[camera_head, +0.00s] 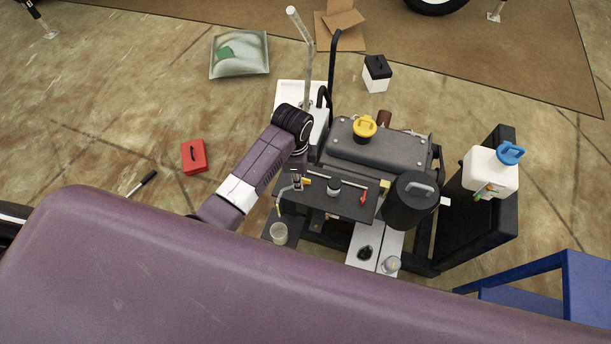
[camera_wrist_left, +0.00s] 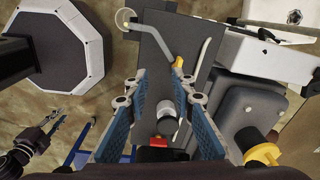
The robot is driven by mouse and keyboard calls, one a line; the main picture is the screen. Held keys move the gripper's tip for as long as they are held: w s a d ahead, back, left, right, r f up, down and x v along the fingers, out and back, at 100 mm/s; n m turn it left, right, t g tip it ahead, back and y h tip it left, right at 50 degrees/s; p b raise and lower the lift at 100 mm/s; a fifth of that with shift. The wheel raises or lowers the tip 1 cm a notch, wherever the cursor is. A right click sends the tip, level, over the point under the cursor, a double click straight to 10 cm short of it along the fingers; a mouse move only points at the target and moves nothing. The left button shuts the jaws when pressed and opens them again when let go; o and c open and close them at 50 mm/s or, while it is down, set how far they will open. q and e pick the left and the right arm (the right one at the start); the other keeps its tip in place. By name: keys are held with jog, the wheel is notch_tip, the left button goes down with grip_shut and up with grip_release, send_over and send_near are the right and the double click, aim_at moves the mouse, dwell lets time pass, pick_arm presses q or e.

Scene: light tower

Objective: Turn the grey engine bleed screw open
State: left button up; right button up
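A small dark knob with a pale grey top stands on the black plate of the engine and looks like the bleed screw (camera_head: 333,187). It also shows in the left wrist view (camera_wrist_left: 167,125), between the fingertips of my left gripper (camera_wrist_left: 163,90). This gripper is open, with a blue-padded finger on each side, apart from the knob. How far it is above the knob is unclear. In the head view my left arm comes in over the engine's left side and the fingers are hidden. My right gripper (camera_wrist_left: 52,125) shows small at the lower left of the wrist view.
A yellow cap (camera_head: 364,127) tops the engine block. A red lever (camera_head: 363,198) and a black cylinder (camera_head: 411,205) stand right of the knob. A clear cup (camera_head: 279,233) sits at the front left. A white jug (camera_head: 490,172) with a blue cap stands at right.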

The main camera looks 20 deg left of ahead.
aim_at(304, 179)
pick_arm(q)
jog(key=w+m, duration=0.1)
jog(key=w+r, duration=0.1)
jog(key=w+r+m, duration=0.1)
jog(key=shift+w+d+r+m, duration=0.15)
jog(key=shift+d+r+m, duration=0.05)
jog(key=shift+d+m, duration=0.1)
notch_tip(304, 179, down, 8)
jog(key=shift+a+r+b, duration=0.1)
jog(key=shift+r+b, duration=0.05)
jog(key=shift+b, duration=0.15)
grip_shut()
